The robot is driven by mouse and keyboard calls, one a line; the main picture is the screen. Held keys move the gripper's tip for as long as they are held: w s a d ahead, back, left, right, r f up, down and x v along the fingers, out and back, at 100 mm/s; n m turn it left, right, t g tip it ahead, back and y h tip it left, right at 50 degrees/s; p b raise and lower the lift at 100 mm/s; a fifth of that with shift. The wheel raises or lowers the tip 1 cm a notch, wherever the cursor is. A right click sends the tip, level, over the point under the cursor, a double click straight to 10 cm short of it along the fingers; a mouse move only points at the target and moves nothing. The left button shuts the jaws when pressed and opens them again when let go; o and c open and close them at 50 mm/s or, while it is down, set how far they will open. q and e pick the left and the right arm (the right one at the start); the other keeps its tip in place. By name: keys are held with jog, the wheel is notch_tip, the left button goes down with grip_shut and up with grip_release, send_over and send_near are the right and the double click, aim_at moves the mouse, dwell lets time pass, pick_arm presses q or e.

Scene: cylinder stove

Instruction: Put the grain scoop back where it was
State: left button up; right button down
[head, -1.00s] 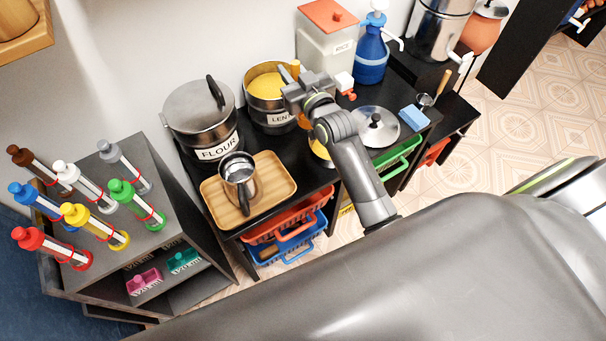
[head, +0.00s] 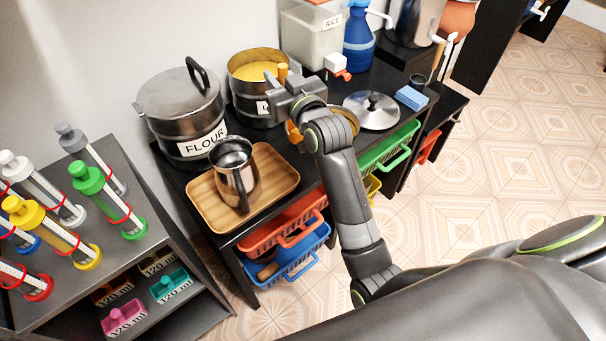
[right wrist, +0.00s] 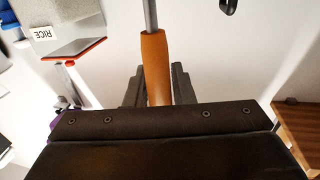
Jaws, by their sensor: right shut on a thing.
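The grain scoop shows in the right wrist view as an orange handle (right wrist: 155,62) with a grey metal shaft running up out of the picture. My right gripper (right wrist: 157,88) is shut on this handle. In the head view my right gripper (head: 290,97) is over the counter, at the right front of the LENT-labelled pot (head: 250,104), which holds yellow grain. Small orange parts show above and below the gripper. The scoop's bowl cannot be made out with certainty. My left gripper is not in view.
A steel jug (head: 234,172) stands on a wooden tray (head: 203,205), by the lidded FLOUR pot (head: 180,110). A metal lid (head: 362,117) and blue sponge (head: 411,97) lie to the right. A RICE bin (head: 306,40) stands behind. A round golden vessel (head: 348,116) is partly hidden by my arm.

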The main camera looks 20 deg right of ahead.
notch_tip(320, 180, down, 10)
jog(key=b, duration=0.1)
dwell(0.4)
jog(key=shift+s+f, duration=0.1)
jog(key=shift+f, duration=0.05)
jog(key=shift+f+b, duration=0.15)
jog(key=shift+b, duration=0.2)
jog(key=c, duration=1.2)
grip_release()
jog(key=shift+c, duration=0.2)
